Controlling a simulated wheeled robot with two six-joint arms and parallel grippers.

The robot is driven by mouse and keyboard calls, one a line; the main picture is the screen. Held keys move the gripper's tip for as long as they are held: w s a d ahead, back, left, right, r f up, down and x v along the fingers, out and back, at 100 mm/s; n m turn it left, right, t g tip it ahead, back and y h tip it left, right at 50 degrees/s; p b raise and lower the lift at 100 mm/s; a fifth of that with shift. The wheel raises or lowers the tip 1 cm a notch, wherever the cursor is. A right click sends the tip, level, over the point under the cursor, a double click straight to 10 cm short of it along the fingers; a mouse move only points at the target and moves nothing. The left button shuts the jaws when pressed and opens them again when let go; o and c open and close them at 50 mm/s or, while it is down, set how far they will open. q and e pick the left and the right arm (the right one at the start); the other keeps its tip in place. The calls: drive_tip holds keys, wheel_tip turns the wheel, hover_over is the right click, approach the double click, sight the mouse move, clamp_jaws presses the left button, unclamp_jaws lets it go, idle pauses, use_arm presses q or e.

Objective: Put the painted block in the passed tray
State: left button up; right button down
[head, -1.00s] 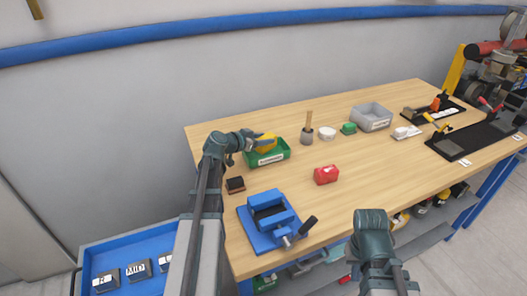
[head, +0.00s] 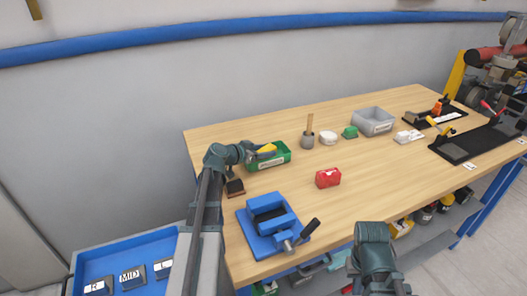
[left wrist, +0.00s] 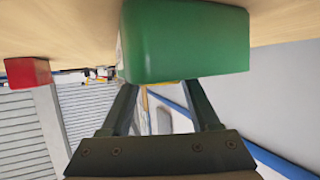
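The yellow block (head: 266,149), which I take as the painted block, is low at the green tray (head: 280,160) on the back left of the bench. The tray has a white label too small to read. My left gripper (head: 256,152) is at the tray's left side, by the block. In the left wrist view the green tray (left wrist: 190,45) hides the fingertips. The fingers stand apart, with a yellow sliver (left wrist: 168,82) between them; whether they touch it cannot be told. My right arm is at the front, its fingers not visible.
A blue vise (head: 268,225) stands at the front left and a red block (head: 328,178) mid-bench. A dark-topped brown block (head: 235,188) lies near my left arm. A grey tray (head: 373,121), white item (head: 328,138) and green item (head: 350,132) are further back. The middle front is clear.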

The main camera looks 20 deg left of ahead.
use_arm(q)
drive_tip(key=shift+r, duration=0.15)
drive_tip(key=shift+s+a+r+p, duration=0.1)
drive_tip(key=shift+s+r+p, duration=0.1)
drive_tip(key=shift+s+p, duration=0.15)
drive_tip(key=p+v, duration=0.4)
drive_tip(key=v, duration=0.7)
